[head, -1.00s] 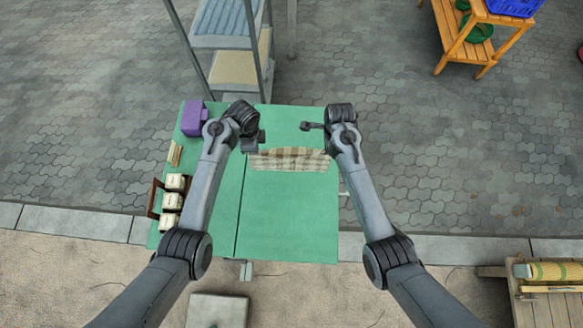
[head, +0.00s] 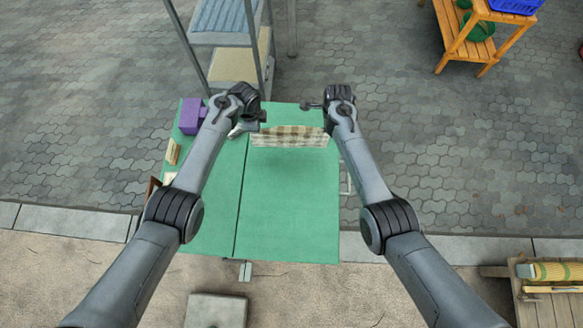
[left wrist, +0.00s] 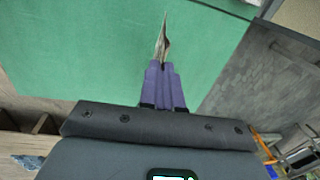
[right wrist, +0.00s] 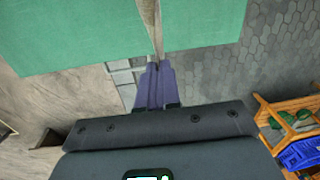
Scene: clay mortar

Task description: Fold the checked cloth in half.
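The checked cloth (head: 289,137) is a beige and brown strip near the far edge of the green table, between my two grippers in the head view. It looks raised off the table, with a shadow below it. My left gripper (left wrist: 163,66) is shut on the cloth (left wrist: 163,42), which shows edge-on between its purple fingertips in the left wrist view. My right gripper (right wrist: 157,66) is shut on the cloth's other end (right wrist: 151,22), also edge-on in the right wrist view. The lower part of the cloth is not clear in the wrist views.
The green table (head: 290,210) is bare in front of the cloth. A purple box (head: 191,116) stands at its far left corner, with a small tan item (head: 173,152) nearer me. A metal shelf rack (head: 228,40) stands beyond the table. A wooden stand (head: 475,40) is at far right.

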